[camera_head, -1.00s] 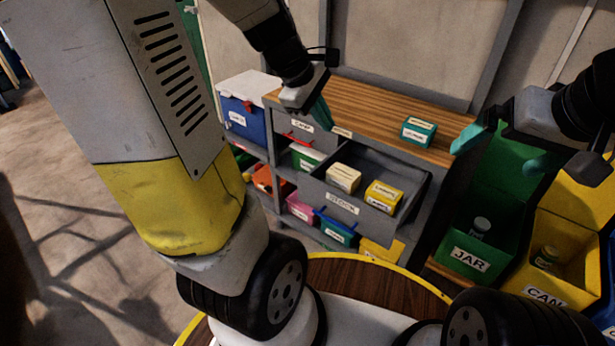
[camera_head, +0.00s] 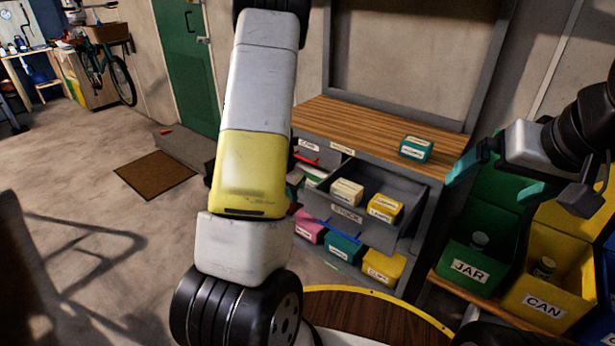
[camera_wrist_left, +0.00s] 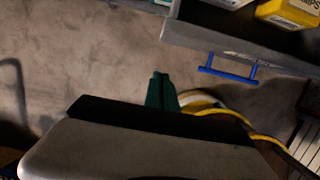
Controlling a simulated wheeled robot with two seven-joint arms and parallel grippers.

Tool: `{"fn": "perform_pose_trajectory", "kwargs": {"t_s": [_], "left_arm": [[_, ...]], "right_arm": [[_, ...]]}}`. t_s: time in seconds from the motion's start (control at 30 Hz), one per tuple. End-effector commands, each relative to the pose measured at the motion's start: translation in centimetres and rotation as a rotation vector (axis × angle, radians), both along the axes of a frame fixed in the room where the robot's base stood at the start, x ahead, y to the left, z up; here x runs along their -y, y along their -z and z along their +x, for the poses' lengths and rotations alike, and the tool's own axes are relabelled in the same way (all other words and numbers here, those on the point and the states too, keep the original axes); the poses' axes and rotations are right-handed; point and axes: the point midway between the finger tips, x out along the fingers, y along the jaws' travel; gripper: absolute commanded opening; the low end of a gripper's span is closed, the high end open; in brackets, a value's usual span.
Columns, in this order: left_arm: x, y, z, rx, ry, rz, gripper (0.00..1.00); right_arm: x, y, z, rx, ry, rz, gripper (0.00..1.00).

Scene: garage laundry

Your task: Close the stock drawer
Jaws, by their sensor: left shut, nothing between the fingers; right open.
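The stock drawer (camera_head: 346,214) is pulled out of the grey bench, with a cream box (camera_head: 347,191) and a yellow box (camera_head: 384,208) inside. In the left wrist view its front (camera_wrist_left: 190,35) and blue handle (camera_wrist_left: 228,68) show at the upper right. My left gripper (camera_wrist_left: 161,88) is shut and empty, with its green fingertips left of and below the handle in that picture, apart from it. In the head view my left arm hides most or all of that gripper. My right gripper (camera_head: 522,182) is open and empty, right of the bench.
A teal box (camera_head: 416,149) stands on the wooden bench top (camera_head: 370,125). Pink, teal and yellow (camera_head: 384,266) bins sit below the drawer. The green JAR bin (camera_head: 468,270) and yellow CAN bin (camera_head: 545,305) stand to the right. Open floor (camera_head: 110,240) lies left.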

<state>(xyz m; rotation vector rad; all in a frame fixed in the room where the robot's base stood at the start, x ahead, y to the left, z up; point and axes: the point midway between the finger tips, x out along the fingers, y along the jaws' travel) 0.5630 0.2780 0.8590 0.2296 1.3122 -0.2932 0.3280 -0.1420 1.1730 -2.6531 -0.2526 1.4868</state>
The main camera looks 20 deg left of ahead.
Motion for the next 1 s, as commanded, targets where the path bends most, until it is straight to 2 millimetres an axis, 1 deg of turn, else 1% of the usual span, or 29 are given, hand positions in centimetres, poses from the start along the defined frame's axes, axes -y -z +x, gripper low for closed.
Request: {"fn": "perform_pose_trajectory", "kwargs": {"t_s": [0.03,0.1,0.27,0.3,0.4,0.53,0.7,1.0], "left_arm": [[0.0,1.2,0.1,-0.004,-0.003,-0.002,0.0],[0.1,2.5,0.4,-0.004,-0.001,-0.001,0.0],[0.4,5.3,1.1,-0.003,-0.001,-0.002,0.0],[0.7,5.2,1.8,0.001,0.004,0.001,0.0],[1.2,5.1,3.2,0.002,0.007,0.002,0.0],[1.6,5.1,4.3,0.001,0.003,0.0,0.0],[1.8,5.0,5.0,0.001,0.003,-0.001,0.0],[1.8,5.0,5.0,0.001,0.002,-0.001,0.0]], "right_arm": [[0.0,0.0,0.0,0.0,0.0,0.0,1.0],[0.0,0.0,0.0,0.0,0.0,0.0,1.0],[0.0,0.0,0.0,0.0,0.0,0.0,1.0],[0.0,0.0,0.0,0.0,0.0,0.0,1.0],[0.0,0.0,0.0,0.0,0.0,0.0,1.0],[0.0,0.0,0.0,0.0,0.0,0.0,1.0],[0.0,0.0,0.0,0.0,0.0,0.0,1.0],[0.0,0.0,0.0,0.0,0.0,0.0,1.0]]}}
